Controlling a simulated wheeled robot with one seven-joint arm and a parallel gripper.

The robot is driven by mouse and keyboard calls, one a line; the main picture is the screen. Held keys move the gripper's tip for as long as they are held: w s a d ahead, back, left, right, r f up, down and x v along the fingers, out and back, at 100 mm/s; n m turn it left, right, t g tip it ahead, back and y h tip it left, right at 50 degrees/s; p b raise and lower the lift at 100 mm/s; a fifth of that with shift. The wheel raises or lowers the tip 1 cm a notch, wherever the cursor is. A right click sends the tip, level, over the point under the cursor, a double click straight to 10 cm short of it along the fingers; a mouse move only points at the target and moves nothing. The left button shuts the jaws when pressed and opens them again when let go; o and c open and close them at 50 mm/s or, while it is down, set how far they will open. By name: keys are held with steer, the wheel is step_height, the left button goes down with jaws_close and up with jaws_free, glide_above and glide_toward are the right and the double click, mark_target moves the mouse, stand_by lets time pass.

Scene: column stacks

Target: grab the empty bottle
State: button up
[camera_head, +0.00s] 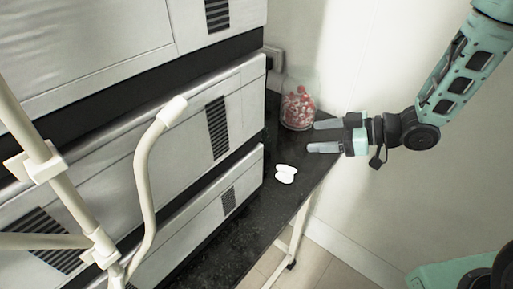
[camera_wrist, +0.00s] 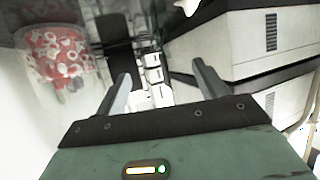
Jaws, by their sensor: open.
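My gripper (camera_head: 318,136) is open, its two fingers pointing left over the right edge of the dark counter in the head view. In the wrist view my gripper (camera_wrist: 160,72) has nothing between its fingers. I see no bottle that is clearly empty. A clear jar (camera_head: 297,108) with red and white pieces in it stands upright at the back of the counter, just beyond the fingers; it also shows at the upper left of the wrist view (camera_wrist: 60,55). A small white object (camera_head: 286,174) lies on the counter, apart from the fingers; I cannot tell what it is.
Stacked white machines with dark vents (camera_head: 217,125) fill the left of the dark counter (camera_head: 240,222). A cream tube frame (camera_head: 150,160) stands in front of them. A white wall (camera_head: 365,75) is behind the jar. The counter's front right strip is clear.

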steer(key=x, duration=1.6)
steer(key=shift+a+f+p, duration=0.25)
steer(key=shift+a+p, duration=0.1)
steer(key=shift+p, duration=0.05)
steer(key=shift+c, duration=0.3)
steer(key=c, duration=1)
